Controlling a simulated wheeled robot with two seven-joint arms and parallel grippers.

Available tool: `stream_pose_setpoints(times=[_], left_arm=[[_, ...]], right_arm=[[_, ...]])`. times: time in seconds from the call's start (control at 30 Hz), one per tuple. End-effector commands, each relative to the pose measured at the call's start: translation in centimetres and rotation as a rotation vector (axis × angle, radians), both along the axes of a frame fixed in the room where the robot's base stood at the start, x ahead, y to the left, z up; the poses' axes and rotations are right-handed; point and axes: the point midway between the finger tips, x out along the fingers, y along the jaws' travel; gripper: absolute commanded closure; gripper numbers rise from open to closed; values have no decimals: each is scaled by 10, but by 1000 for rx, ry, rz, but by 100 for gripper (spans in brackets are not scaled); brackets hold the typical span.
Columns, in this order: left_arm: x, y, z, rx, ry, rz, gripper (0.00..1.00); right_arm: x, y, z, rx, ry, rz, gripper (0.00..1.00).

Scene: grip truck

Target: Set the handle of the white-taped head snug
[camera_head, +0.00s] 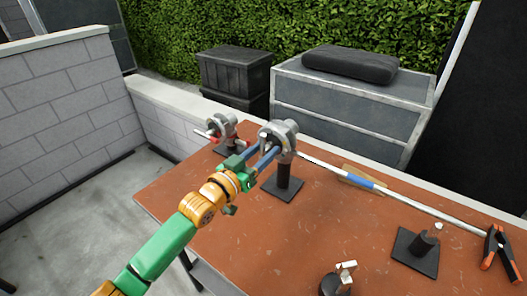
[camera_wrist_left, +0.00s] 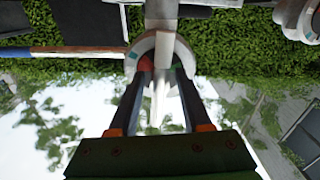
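A grey metal grip head (camera_head: 283,132) stands on a black post and square base near the middle of the table. It also shows in the wrist view (camera_wrist_left: 160,20), with a small teal mark; I cannot make out white tape. My left gripper (camera_head: 266,155) reaches this head from the left. In the wrist view its two fingers (camera_wrist_left: 161,78) stand apart on either side of a pale handle (camera_wrist_left: 160,102), with gaps visible. Whether the fingertips touch the head is unclear. My right gripper is not in view.
A long pole (camera_head: 420,207) with a blue band runs right from the head. A second head (camera_head: 222,127) with a red part stands behind left. Another stand (camera_head: 418,249), an orange-tipped clamp (camera_head: 498,250) and a white-handled piece (camera_head: 340,280) are on the brown table (camera_head: 250,240).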

Motion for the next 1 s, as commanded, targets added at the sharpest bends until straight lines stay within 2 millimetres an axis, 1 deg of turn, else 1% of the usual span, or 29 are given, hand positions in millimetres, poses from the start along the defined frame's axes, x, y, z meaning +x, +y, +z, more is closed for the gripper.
stream_pose_setpoints(times=[0.27, 0.37, 0.73, 0.83, 1.0], left_arm=[[0, 0, 0, -1, 1, 0, 43], [-3, 2, -1, -1, 2, 0, 43], [-51, 37, -2, 0, 0, 0, 43], [-57, 41, -1, -1, 1, 1, 43], [-58, 42, 0, -1, 0, 0, 43]], right_arm=[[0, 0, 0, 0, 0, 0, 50], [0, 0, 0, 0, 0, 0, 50], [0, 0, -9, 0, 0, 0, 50], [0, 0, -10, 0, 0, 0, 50], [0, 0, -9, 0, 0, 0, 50]])
